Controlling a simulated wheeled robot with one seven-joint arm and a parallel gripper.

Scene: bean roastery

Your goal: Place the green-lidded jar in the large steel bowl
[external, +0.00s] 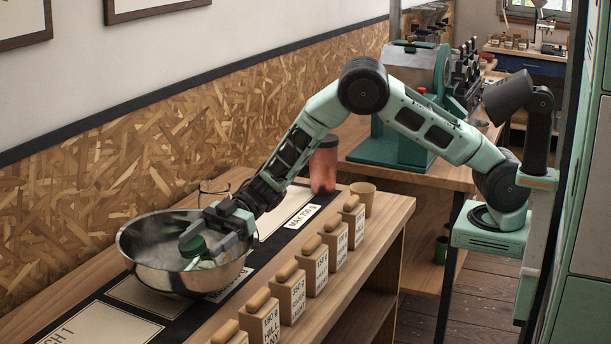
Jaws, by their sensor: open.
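The green-lidded jar (194,247) is inside the large steel bowl (149,276), towards its right side. Its green lid shows clearly, and its pale body below is partly hidden by the bowl's near wall and my gripper. The bowl stands on the dark mat of the wooden counter. My gripper (211,243) is open, reaching down over the bowl's right rim, with its fingers close beside the jar. I cannot tell whether a finger touches the jar.
Several wooden-lidded blocks with labels, one of them here (292,292), line the counter's front edge. A glass vessel (213,190) stands behind the bowl. A reddish dark-topped canister (323,167) and a small tan cup (363,196) stand farther back.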

